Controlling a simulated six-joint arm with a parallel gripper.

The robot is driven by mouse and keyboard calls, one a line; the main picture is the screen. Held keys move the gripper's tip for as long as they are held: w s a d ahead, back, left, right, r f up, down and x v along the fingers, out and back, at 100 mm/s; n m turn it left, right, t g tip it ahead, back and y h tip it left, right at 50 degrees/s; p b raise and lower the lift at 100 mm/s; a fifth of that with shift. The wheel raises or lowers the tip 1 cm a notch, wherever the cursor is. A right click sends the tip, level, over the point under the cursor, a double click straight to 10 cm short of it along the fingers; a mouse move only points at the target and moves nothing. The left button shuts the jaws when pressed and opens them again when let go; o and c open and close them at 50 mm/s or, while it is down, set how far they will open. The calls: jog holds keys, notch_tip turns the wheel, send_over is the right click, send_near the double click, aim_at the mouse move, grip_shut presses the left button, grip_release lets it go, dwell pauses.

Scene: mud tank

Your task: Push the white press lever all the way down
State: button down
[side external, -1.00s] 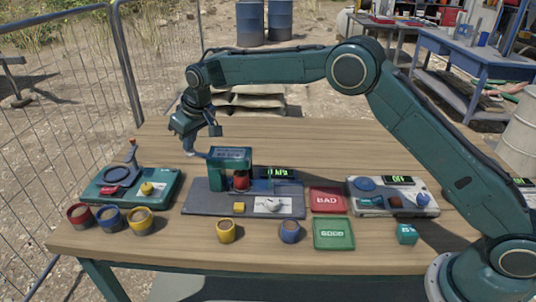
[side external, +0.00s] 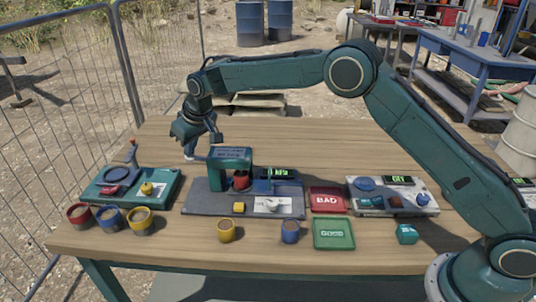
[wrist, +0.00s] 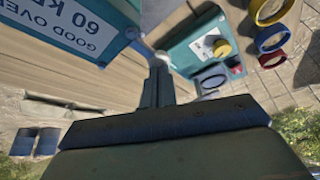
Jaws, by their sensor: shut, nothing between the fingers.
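The green press (side external: 230,168) stands on a dark grey base plate in the middle of the table, with a red cup (side external: 241,181) under its head. The white press lever (side external: 199,158) sticks out of the press's left side and looks about level. In the wrist view a short pale piece of the lever (wrist: 141,47) shows between the press and my fingertips. My gripper (side external: 188,151) is shut and empty, pointing down at the lever's outer end. In the wrist view its fingers (wrist: 160,62) overlap the lever's end; they seem to touch it, but exact contact is hard to tell.
A green station with a yellow knob (side external: 147,189) stands left of the press. Several cups, such as the yellow one (side external: 226,231), line the table's front. Red BAD (side external: 327,199) and green GOOD (side external: 333,233) trays and a grey panel (side external: 391,208) lie to the right.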

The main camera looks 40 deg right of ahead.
jog(key=shift+f, duration=1.15)
jog(key=shift+r, duration=0.15)
dwell(0.9)
jog(key=shift+r, duration=4.55)
